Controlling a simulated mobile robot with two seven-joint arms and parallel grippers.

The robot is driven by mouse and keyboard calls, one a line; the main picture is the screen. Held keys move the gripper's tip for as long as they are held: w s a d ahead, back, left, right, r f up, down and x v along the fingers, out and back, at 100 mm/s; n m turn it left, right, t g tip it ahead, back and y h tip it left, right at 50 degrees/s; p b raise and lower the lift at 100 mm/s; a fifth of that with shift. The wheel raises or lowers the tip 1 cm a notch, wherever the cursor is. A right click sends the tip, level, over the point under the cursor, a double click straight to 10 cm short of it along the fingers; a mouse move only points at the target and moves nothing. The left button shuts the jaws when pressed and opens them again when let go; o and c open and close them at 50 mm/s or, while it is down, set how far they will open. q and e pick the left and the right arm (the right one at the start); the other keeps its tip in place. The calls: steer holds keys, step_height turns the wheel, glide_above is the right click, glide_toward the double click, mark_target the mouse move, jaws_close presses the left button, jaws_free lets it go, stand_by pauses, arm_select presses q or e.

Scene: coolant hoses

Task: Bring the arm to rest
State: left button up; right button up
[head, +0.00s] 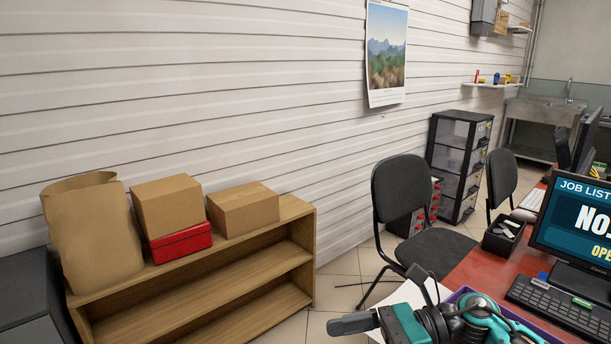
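No coolant hose can be made out.
A wooden shelf (300,232) along the wall holds a paper bag (92,235), two cardboard boxes (168,205) and a red box (181,243). A black chair (402,190) stands by the desk. A monitor (578,225) and keyboard (560,308) are at right. Tiled floor shows between shelf and chair.

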steer(key=s+d+f+n+t+h, duration=0.1)
steer(key=d+f+n+t+h, duration=0.2)
steer(key=n, duration=0.6)
steer(key=s+d+f+n+t+h+p, duration=0.1)
steer(key=s+d+f+n+t+h, duration=0.1)
steer(key=f+n+t+h, duration=0.3)
steer(key=s+d+f+n+t+h+p, duration=0.1)
steer(key=d+f+n+t+h, duration=0.3)
steer(key=n, duration=0.9)
step_height(320, 180, down, 2)
steer(key=t, duration=0.3)
steer(key=shift+s+f+n, duration=0.15)
steer(key=shift+s+n, duration=0.15)
steer(key=shift+s, duration=0.1)
steer(key=s+f+m+g, duration=0.1)
steer(key=s+f, duration=0.1)
steer(key=s+d+f+m+g+h, duration=0.1)
steer(key=s+m, duration=0.1)
steer(key=s+d+f+m+g+h, duration=0.1)
steer(key=s+f+m, duration=0.1)
steer(key=shift+s+d+f, duration=0.15)
steer(key=shift+s+f, duration=0.2)
steer(key=shift+s, duration=0.05)
